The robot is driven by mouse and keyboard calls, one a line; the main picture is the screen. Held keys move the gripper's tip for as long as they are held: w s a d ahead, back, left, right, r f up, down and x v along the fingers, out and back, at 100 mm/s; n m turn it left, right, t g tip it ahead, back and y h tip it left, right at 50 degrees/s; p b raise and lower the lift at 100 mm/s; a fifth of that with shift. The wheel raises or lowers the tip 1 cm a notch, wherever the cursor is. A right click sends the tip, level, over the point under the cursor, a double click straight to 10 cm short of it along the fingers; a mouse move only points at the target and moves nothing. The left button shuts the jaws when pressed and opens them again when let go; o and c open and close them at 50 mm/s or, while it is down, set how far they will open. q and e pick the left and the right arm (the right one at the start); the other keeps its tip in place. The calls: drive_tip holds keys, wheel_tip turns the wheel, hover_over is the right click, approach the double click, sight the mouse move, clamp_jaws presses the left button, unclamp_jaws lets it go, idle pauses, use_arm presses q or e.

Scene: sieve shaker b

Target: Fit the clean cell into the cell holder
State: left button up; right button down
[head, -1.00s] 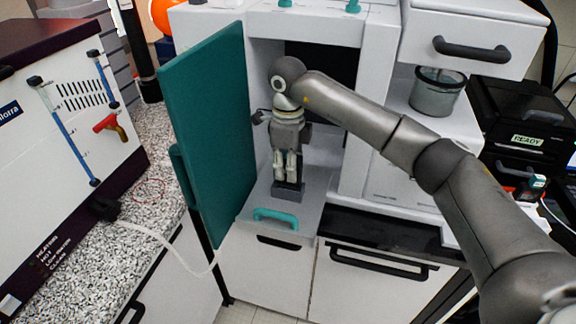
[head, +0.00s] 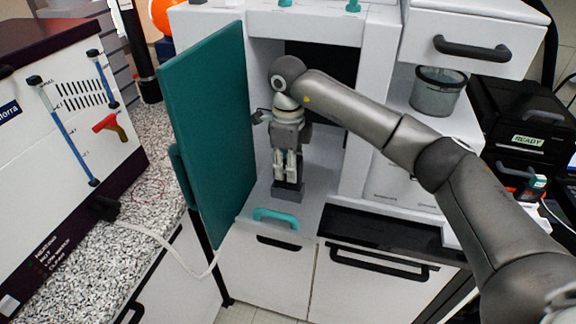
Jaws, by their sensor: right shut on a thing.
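My right gripper (head: 287,178) points straight down inside the open bay of the white instrument, with its fingers close together. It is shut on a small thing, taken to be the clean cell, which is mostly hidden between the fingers. Directly under the fingertips stands a small dark grey block (head: 288,194), which looks like the cell holder, on the bay's light grey floor. The fingertips are at the top of this block. I cannot tell whether the cell is inside it or just above it. My left gripper is not in view.
A teal door (head: 208,130) stands open close on the left of the gripper. A teal handle (head: 276,217) is at the front of the bay floor (head: 312,190). The bay's right wall is near my forearm. A grey tub (head: 437,92) stands on a ledge at the right.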

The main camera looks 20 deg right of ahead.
idle(0.3)
drive_tip(key=shift+f+b, duration=1.5)
drive_tip(key=shift+f, duration=0.35)
drive_tip(key=c, duration=1.1)
unclamp_jaws()
wheel_tip(320, 180, up, 12)
drive_tip(key=shift+f, duration=0.1)
